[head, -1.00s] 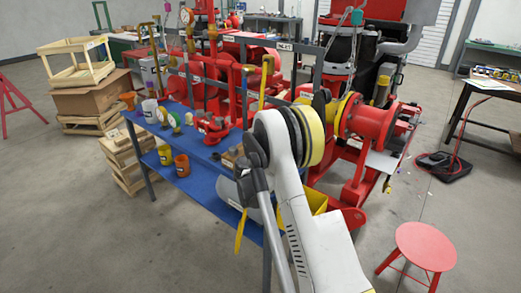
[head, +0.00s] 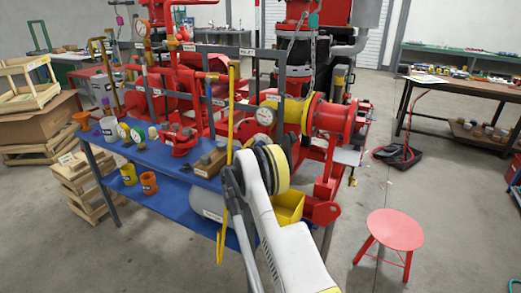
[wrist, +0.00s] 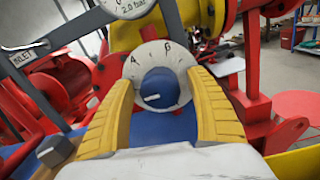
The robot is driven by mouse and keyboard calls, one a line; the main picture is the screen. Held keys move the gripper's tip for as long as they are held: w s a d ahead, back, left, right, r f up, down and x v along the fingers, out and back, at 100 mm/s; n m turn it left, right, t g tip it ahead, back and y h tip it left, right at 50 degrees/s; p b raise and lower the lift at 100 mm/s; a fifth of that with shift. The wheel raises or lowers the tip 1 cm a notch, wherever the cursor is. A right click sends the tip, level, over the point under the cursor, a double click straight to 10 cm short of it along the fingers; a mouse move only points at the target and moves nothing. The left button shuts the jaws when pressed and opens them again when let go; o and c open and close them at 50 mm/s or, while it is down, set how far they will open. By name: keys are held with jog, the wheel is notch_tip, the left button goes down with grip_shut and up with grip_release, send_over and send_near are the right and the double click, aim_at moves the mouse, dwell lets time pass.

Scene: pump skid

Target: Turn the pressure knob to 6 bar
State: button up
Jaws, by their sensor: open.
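The pressure knob (wrist: 165,84) is a round blue-grey disc in front of a pale dial plate (wrist: 152,53) in the wrist view. Its white mark sits left of centre and points to the left. The plate's marks are partly legible, one like a 4 at upper left and one like a 6 or 8 at upper right. A gauge (wrist: 124,7) above it reads 2.0 bar and also shows in the head view (head: 265,115). My gripper (wrist: 160,84) is open, its yellow fingers to either side of the knob; contact cannot be told. My arm hides the knob in the head view.
The blue bench (head: 150,165) with cups and fittings stands to the left. A yellow upright bar (head: 231,110) is close to my arm. Red pipework and a yellow bin (head: 288,208) lie around it. A red stool (head: 394,229) stands on open floor at right.

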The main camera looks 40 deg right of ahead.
jog(key=shift+d, duration=0.15)
jog(key=c, duration=1.2)
